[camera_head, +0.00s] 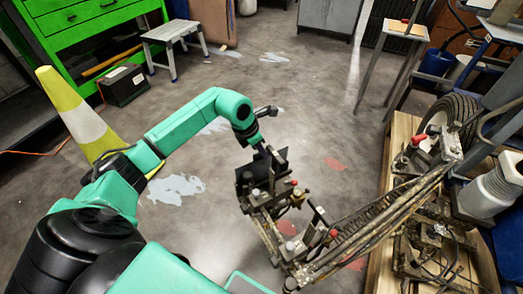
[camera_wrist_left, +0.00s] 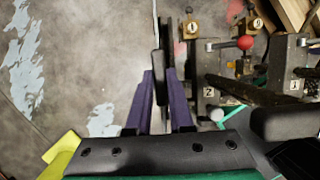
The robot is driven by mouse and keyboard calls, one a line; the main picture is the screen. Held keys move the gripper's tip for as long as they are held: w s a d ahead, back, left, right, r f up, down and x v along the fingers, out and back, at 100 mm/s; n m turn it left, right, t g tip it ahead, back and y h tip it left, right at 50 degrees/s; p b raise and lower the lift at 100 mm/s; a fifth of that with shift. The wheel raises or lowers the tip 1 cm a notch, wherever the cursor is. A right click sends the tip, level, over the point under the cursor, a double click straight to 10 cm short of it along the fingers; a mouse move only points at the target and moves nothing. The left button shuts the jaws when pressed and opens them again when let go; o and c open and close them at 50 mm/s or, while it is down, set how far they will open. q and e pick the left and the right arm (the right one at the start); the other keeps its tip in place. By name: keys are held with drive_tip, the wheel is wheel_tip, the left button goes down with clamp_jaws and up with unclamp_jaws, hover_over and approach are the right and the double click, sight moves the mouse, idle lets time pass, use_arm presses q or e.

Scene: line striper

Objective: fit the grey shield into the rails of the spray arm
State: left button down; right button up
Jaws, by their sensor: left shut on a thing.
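The spray arm (camera_head: 335,235) reaches out from the cart at the right in the head view, with brackets and red knobs at its near end. In the left wrist view its dark blocks (camera_wrist_left: 207,100) carry number labels, and a red knob (camera_wrist_left: 245,43) stands above. My left gripper (camera_head: 262,160) is beside the end of the spray arm. In the wrist view its purple fingers (camera_wrist_left: 162,92) are shut on the shield (camera_wrist_left: 158,62), a thin dark plate seen nearly edge-on. The plate stands left of the labelled blocks. I cannot tell whether it touches the rails.
A wooden pallet (camera_head: 403,135) with a wheel (camera_head: 447,118) and a white container (camera_head: 491,192) is at the right. A yellow and white cone (camera_head: 82,120) stands left of my arm. A step stool (camera_head: 175,36) stands behind. The middle floor is clear.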

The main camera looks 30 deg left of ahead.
use_arm(q)
drive_tip(key=shift+f+b, duration=0.45)
drive_tip(key=shift+f, duration=0.15)
drive_tip(key=shift+c, duration=2)
unclamp_jaws()
drive_tip(key=p+v, duration=0.5)
drive_tip(key=v, duration=0.2)
drive_tip(key=shift+s, duration=0.1)
